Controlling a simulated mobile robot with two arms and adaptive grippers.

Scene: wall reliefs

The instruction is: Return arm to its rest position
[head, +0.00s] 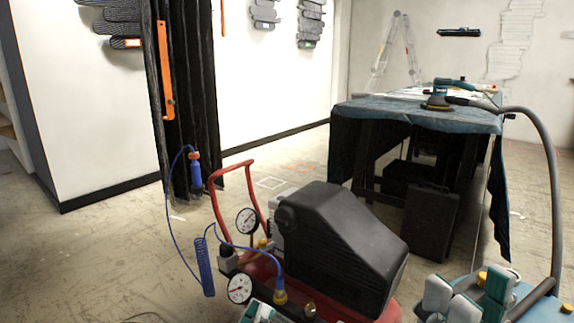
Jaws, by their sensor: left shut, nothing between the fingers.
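Pale grey parts with teal caps, which look like my own arm links, show along the bottom edge, one small piece left of centre and a larger group at the right. No task object shows apart from my arms.
A red compressor (268,272) with gauges, a black cover (343,240) and a blue coiled hose (206,268) stands close in front. A blue machine (530,303) with a grey hose (552,180) is at right. Behind is a cloth-covered table (375,108). Floor at left is clear.

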